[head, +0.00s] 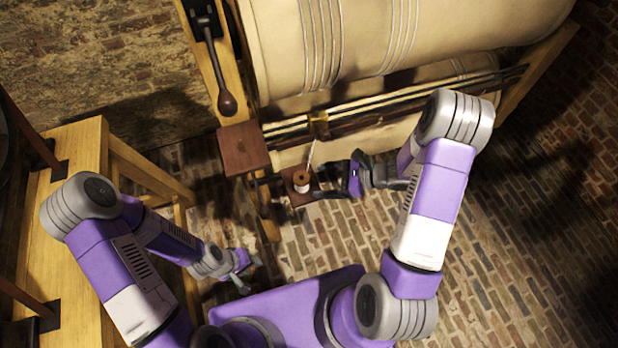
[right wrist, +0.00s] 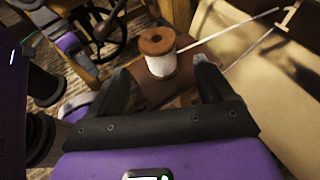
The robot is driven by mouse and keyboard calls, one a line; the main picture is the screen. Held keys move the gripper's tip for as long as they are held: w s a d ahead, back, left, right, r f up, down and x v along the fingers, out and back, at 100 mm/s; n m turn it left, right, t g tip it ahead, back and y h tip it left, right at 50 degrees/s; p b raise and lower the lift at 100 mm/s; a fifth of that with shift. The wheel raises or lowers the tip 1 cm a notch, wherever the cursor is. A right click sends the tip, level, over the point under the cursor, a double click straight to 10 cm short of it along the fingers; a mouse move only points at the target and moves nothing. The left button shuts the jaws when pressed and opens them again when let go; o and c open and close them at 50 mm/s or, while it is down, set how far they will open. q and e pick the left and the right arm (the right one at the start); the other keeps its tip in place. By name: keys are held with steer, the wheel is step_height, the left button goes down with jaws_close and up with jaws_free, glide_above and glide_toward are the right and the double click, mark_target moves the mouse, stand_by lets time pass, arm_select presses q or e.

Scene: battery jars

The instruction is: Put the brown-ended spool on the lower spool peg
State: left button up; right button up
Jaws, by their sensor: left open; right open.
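The brown-ended spool (head: 302,187), wound with white thread, stands upright on a small brown wooden shelf (head: 296,199) by the big cream roll. In the right wrist view the spool (right wrist: 162,65) shows its brown top with a dark centre hole, and the shelf (right wrist: 150,92) lies under it. My right gripper (head: 312,192) is open, its fingers pointing at the spool from the right; the spool appears between or just beyond the fingertips. My left gripper (head: 248,273) is open and empty, low on the left. I cannot make out a separate lower spool peg; one under the spool would be hidden.
A larger brown block (head: 244,148) sits above and left of the shelf on the wooden frame. A thin pale strand or rod (head: 312,156) rises beside the spool. The cream roll (head: 400,40) fills the top. A wooden bench (head: 80,150) stands at left. Brick floor is open below.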

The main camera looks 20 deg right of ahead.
steer(key=v, duration=0.5)
steer(key=shift+p, duration=0.4)
